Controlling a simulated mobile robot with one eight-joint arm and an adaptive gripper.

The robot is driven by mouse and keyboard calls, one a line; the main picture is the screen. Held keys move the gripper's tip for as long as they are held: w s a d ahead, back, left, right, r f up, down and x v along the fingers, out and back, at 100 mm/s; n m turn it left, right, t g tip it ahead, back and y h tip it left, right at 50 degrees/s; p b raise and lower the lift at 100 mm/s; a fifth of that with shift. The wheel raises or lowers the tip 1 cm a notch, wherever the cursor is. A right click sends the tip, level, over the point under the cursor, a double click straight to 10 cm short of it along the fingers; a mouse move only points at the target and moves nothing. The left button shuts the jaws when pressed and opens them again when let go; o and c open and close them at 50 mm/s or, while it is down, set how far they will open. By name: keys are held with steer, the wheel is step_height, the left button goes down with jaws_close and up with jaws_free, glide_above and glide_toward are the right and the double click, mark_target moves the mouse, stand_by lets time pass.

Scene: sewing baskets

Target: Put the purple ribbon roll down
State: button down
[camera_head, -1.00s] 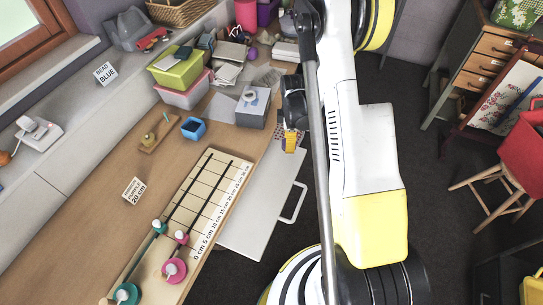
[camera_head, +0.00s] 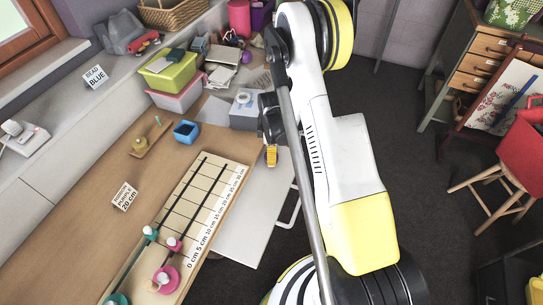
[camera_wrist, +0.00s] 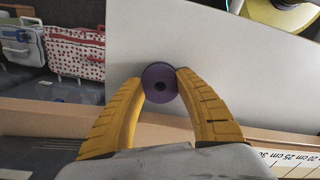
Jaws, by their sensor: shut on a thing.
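In the head view my gripper (camera_head: 271,155) hangs at the worktable's right edge, above a white panel; the roll cannot be made out there. The ruled measuring board (camera_head: 238,171) lies to its lower left, and a card (camera_head: 124,196) reading ribbon purple 20 cm lies farther left.
Pink and teal rollers (camera_head: 166,279) stand at the board's near end. A blue open box (camera_head: 186,132), a grey box (camera_head: 243,118) and a green bin (camera_head: 167,72) are farther back. Bare tabletop (camera_head: 90,235) lies left of the board.

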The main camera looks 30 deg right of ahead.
steer(key=c, duration=0.9)
jaws_free()
steer(key=shift+f, duration=0.1)
step_height(320, 180, up, 12)
steer(key=p, duration=0.5)
step_height(320, 180, up, 8)
steer(key=m+t, duration=0.1)
steer(key=m, duration=0.1)
glide_above(266, 164)
steer(key=s+a+r+m+t, duration=0.1)
steer(key=s+a+r, duration=0.1)
steer(key=r, duration=0.3)
steer(key=s+a+r+m+t, duration=0.1)
steer(key=s+a+r+m, duration=0.15)
steer(key=r, duration=0.35)
steer(key=s+a+r+m+t, duration=0.1)
steer(key=s+a+r+m, duration=0.1)
steer(key=s, duration=0.2)
steer(key=s+a+r+m+t, duration=0.1)
steer(key=s+a+r+m, duration=0.1)
steer(key=s, duration=0.3)
steer(key=s+a+r+m+t, duration=0.2)
steer(key=s+a+r, duration=0.1)
steer(key=s, duration=0.2)
steer(key=shift+a+r+m, duration=0.2)
steer(key=shift+r+m, duration=0.05)
steer(key=shift+r, duration=0.15)
